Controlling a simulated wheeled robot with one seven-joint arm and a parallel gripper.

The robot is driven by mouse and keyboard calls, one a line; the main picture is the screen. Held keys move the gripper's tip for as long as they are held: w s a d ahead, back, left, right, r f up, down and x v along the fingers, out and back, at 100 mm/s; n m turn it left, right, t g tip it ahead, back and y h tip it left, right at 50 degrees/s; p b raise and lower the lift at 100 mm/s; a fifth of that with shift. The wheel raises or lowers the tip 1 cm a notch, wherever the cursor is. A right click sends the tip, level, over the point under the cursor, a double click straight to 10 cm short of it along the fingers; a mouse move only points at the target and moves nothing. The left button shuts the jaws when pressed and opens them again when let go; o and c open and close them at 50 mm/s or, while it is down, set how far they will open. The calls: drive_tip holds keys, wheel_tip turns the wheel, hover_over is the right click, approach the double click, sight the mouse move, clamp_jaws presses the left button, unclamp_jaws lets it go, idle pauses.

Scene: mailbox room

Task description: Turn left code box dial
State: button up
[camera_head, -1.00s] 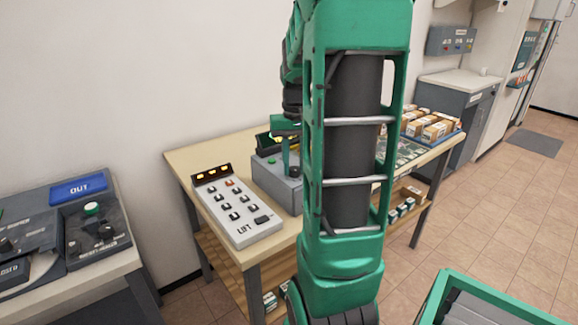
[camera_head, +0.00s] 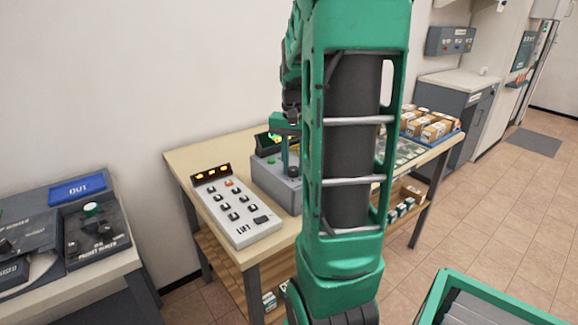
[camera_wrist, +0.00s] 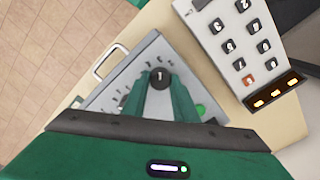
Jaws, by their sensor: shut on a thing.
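The code box is a grey box (camera_head: 267,173) on the wooden table, behind the keypad panel, and it also shows in the wrist view (camera_wrist: 141,56). In the wrist view its round black dial (camera_wrist: 160,77) bears a white "1" and sits between the green fingers of my gripper (camera_wrist: 160,88). My gripper is shut on this dial from above, and its fingers touch it on both sides. Part of the box's scale marks and a green round button (camera_wrist: 200,110) show beside the fingers. In the head view my gripper (camera_head: 288,160) is partly hidden by my arm, and the dial cannot be made out.
A light keypad panel (camera_head: 235,212) with dark keys and lit orange lamps stands close beside the box. A metal handle (camera_wrist: 108,60) sticks out from the box. A tray of parcels (camera_head: 430,125) is at the table's far right. A control desk (camera_head: 60,235) stands left.

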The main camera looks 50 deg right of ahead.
sight(292, 168)
drive_tip(key=shift+w+a, duration=0.2)
drive_tip(key=shift+a, duration=0.05)
drive_tip(key=o, duration=0.9)
drive_tip(key=shift+o, duration=0.8)
drive_tip(key=shift+d, duration=0.1)
drive_tip(key=shift+s, duration=0.1)
wheel_tip(292, 168, up, 11)
drive_tip(key=shift+f, duration=0.15)
